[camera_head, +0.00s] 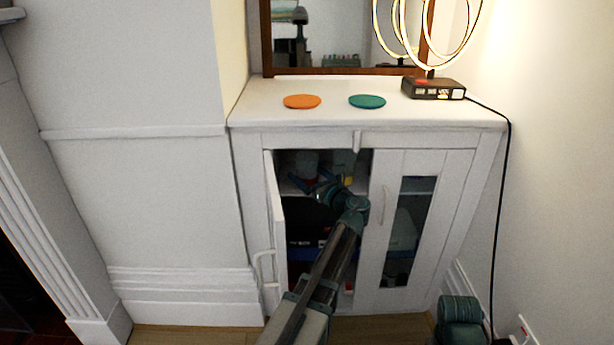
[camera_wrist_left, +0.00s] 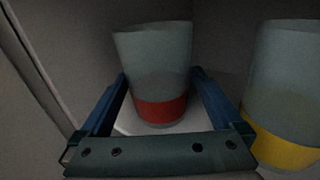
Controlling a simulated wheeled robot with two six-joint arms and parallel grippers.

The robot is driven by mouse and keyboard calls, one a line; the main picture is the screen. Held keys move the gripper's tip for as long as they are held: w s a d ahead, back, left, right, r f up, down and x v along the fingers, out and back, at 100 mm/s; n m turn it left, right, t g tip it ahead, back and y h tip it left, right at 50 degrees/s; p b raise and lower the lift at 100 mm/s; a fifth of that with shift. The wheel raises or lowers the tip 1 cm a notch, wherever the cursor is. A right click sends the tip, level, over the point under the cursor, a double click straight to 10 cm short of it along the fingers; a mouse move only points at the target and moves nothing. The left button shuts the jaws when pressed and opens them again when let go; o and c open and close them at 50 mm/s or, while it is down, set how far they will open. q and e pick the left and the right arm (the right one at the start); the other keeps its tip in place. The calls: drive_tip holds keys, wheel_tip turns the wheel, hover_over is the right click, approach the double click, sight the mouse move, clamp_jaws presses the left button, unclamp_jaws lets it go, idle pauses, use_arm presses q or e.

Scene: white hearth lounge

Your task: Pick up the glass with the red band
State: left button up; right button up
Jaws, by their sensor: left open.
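The glass with the red band (camera_wrist_left: 161,108) stands upright inside the cabinet in the left wrist view. It is clear grey with a red band near its base. My left gripper (camera_wrist_left: 160,76) is open, with one finger on each side of the glass; I cannot tell whether either finger touches it. In the head view my left gripper (camera_head: 312,182) reaches through the open left door to the upper shelf, partly hidden in shadow. A glass with a yellow band (camera_wrist_left: 285,95) stands to the right, outside the right finger. My right gripper is not in view.
The white cabinet (camera_head: 300,140) has its left door (camera_head: 277,225) open and its right glazed door (camera_head: 385,225) shut. An orange disc (camera_head: 302,101), a green disc (camera_head: 367,101) and a ring lamp (camera_head: 433,89) are on top. Dark items fill the lower shelf.

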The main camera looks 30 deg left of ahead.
sight(313, 167)
use_arm(q)
drive_tip(key=shift+c, duration=0.3)
drive_tip(key=c, duration=1.4)
drive_tip(key=shift+o, duration=0.2)
drive_tip(key=shift+r+p, duration=0.95)
wheel_tip(313, 167, up, 2)
drive_tip(key=shift+r+p, duration=0.1)
drive_tip(key=shift+p, duration=1)
drive_tip(key=v, duration=1.8)
drive_tip(key=shift+f+b, duration=0.25)
drive_tip(key=shift+b, duration=0.05)
